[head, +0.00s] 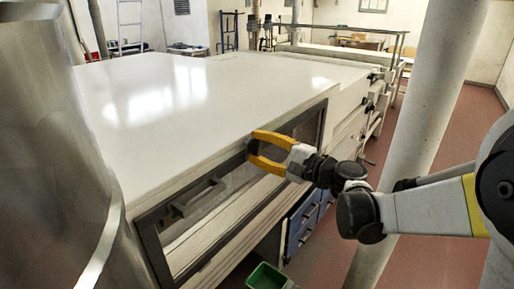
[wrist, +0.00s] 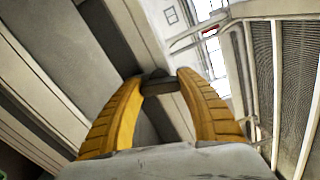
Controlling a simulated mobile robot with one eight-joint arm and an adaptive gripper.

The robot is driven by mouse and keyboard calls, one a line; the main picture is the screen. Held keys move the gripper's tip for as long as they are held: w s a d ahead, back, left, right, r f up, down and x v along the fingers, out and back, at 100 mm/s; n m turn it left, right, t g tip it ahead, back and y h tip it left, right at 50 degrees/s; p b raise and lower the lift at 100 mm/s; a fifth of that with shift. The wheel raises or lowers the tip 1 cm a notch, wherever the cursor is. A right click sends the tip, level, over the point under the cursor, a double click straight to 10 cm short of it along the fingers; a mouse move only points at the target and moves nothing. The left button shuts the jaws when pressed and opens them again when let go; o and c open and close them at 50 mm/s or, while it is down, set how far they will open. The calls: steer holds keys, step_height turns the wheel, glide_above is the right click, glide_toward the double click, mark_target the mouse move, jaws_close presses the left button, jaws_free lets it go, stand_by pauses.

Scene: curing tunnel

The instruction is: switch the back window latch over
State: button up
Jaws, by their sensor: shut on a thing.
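The machine's long side window has a dark frame (head: 152,252). My gripper (head: 252,147) has yellow fingers and is at the window's upper frame, around the middle of its length. In the wrist view, my gripper (wrist: 160,84) is shut on a small dark latch (wrist: 158,86), which sits between the two fingertips. In the head view the latch is hidden or too small to make out at the fingers. Which way the latch is turned cannot be told.
A grey bar handle (head: 198,198) is on the window's nearer part. The white machine top (head: 190,95) is clear. A green bin (head: 266,277) and blue drawers (head: 302,222) are below. A pale round column (head: 415,140) stands at right, close to my arm.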

steer(key=shift+n, duration=1.3)
steer(key=o, duration=1.2)
steer(key=shift+o, duration=0.2)
steer(key=v, duration=1.2)
